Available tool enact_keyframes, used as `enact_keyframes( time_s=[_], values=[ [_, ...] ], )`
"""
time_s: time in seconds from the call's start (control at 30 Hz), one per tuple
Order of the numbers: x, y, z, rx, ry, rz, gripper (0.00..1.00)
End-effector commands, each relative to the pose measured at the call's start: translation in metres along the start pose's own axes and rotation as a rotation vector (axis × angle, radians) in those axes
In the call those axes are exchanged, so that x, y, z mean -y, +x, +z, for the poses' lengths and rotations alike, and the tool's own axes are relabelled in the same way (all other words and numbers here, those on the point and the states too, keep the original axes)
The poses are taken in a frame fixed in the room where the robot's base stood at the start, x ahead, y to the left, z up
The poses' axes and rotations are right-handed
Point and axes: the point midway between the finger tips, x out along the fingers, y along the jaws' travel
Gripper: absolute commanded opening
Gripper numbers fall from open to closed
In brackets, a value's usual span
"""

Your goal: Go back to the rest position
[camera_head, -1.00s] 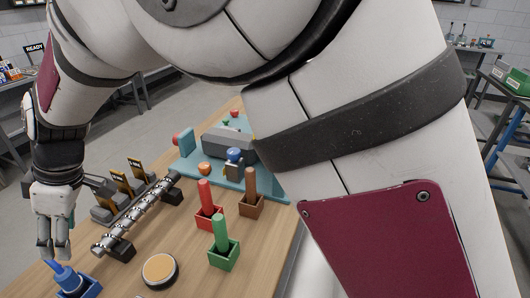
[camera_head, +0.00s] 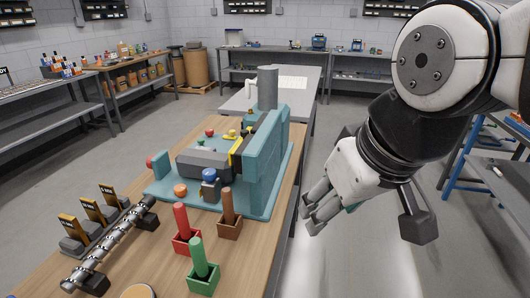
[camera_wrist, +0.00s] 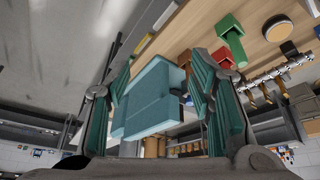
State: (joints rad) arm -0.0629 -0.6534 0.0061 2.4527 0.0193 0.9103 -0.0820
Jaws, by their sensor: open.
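My gripper (camera_head: 318,208) hangs in the air to the right of the wooden table (camera_head: 124,241), past its right edge. Its fingers point down and left in the head view. In the wrist view my gripper (camera_wrist: 160,75) shows two teal-padded fingers spread apart, with nothing held between them. The teal machine fixture (camera_head: 262,160) on the table appears beyond the fingers in the wrist view (camera_wrist: 150,100), apart from them. My arm comes down from the upper right of the head view.
Red (camera_head: 182,217), green (camera_head: 198,257) and brown (camera_head: 227,205) handles stand in small boxes on the table. A screw rod (camera_head: 110,245) lies at left. A grey bench (camera_head: 300,97) stands behind; a blue-legged rack (camera_head: 485,150) stands at right.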

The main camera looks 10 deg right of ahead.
Motion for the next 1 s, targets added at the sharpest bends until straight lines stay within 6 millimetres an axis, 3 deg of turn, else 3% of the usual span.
enact_keyframes(
  time_s=[0.1,0.2,1.0],
  values=[
    [-0.014,-0.002,0.022,-0.012,0.093,0.036,0.49],
    [-0.018,-0.002,0.030,-0.015,0.126,0.048,0.49],
    [-0.018,-0.002,0.030,-0.015,0.130,0.048,0.49]
  ],
)
